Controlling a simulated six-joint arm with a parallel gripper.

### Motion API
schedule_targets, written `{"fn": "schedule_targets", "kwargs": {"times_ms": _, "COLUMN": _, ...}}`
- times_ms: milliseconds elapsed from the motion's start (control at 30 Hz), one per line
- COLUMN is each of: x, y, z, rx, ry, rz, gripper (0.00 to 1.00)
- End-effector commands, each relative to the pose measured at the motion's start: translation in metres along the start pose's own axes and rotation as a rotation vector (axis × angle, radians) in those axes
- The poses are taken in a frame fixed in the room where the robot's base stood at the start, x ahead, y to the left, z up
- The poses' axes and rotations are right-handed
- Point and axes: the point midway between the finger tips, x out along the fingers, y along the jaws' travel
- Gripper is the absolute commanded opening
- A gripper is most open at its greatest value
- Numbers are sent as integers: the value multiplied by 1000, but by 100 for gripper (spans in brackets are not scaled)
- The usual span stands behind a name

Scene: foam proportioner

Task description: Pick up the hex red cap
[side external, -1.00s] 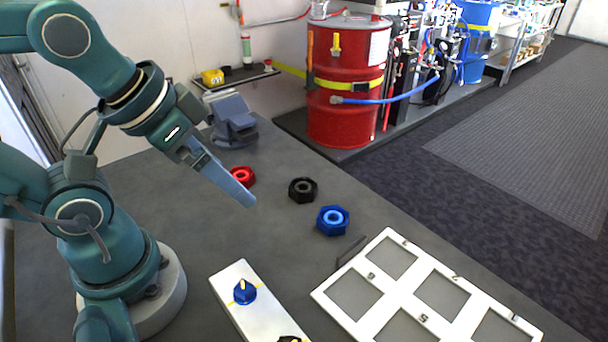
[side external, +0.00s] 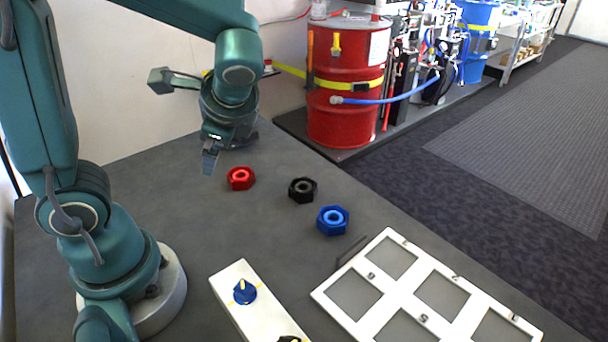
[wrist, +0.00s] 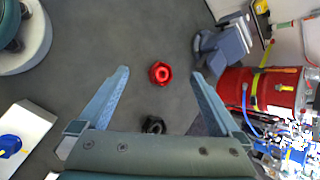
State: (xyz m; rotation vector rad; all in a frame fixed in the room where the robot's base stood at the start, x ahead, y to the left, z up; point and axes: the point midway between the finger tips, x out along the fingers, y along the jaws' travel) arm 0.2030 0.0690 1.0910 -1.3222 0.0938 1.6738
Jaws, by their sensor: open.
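The hex red cap (side external: 241,178) lies on the grey table, behind and to the left of the other caps in the side view. In the wrist view the red cap (wrist: 161,73) shows ahead of the fingertips, roughly centred between them. My gripper (side external: 210,162) points down above the table, to the left of the red cap in the side view. In the wrist view my gripper (wrist: 162,76) has its two blue-grey fingers spread wide with nothing between them. It is apart from the cap.
A hex black cap (side external: 302,190) and a hex blue cap (side external: 332,220) lie to the right of the red cap. A white frame with square openings (side external: 327,296) and a white block with a blue knob (side external: 230,283) are nearer.

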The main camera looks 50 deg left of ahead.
Motion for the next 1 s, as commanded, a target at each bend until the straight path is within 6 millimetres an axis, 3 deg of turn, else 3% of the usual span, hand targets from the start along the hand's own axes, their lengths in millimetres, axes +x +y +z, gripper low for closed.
{"fn": "schedule_targets", "kwargs": {"times_ms": 333, "x": 47, "y": -19, "z": -46, "rx": 486, "ry": -298, "rz": -161, "gripper": 100}}
{"fn": "schedule_targets", "kwargs": {"times_ms": 600, "x": 83, "y": -1, "z": -80, "rx": 761, "ry": -436, "rz": -235, "gripper": 100}}
{"fn": "schedule_targets", "kwargs": {"times_ms": 800, "x": 96, "y": 15, "z": -83, "rx": 841, "ry": -472, "rz": -224, "gripper": 100}}
{"fn": "schedule_targets", "kwargs": {"times_ms": 1000, "x": 114, "y": 9, "z": -77, "rx": 846, "ry": -474, "rz": -223, "gripper": 100}}
